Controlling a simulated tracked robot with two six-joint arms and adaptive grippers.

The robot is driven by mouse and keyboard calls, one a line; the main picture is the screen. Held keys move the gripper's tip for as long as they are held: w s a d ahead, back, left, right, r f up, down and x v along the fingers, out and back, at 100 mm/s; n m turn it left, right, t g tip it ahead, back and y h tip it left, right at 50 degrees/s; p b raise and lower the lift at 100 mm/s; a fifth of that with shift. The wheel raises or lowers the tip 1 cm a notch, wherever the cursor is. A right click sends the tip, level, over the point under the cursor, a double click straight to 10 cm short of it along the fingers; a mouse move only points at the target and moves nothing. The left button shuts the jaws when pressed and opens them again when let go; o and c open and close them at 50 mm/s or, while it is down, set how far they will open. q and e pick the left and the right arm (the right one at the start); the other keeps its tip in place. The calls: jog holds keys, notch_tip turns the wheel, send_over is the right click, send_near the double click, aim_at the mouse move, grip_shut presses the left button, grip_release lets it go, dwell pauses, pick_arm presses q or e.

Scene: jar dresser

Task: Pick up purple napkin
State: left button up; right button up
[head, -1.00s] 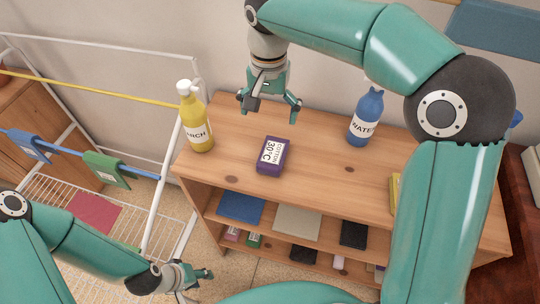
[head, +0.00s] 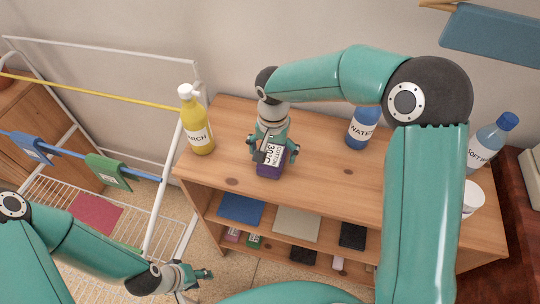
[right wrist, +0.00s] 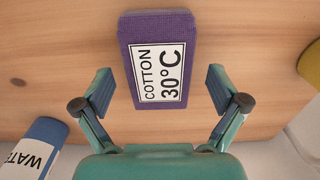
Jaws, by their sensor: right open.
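The purple napkin (head: 268,168) is a folded block with a white label reading "COTTON 30°C". It lies on the wooden dresser top. In the right wrist view the purple napkin (right wrist: 160,60) fills the upper middle, between the fingertips with a gap on each side. My right gripper (head: 271,150) is open just above the napkin and hides part of it in the head view. The right gripper's fingers (right wrist: 160,90) are spread and empty. My left gripper (head: 200,274) is low at the left beside the drying rack; its finger opening is too small to tell.
A yellow starch bottle (head: 197,125) stands left of the napkin and a blue water bottle (head: 362,130) stands right. A softener bottle (head: 485,145) and white cup (head: 472,199) are further right. Folded cloths lie on the shelves (head: 297,224) below. The drying rack (head: 165,190) is at left.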

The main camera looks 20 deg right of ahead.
jog(key=shift+f, duration=0.2)
jog(key=c, duration=1.2)
jog(key=shift+r, duration=0.1)
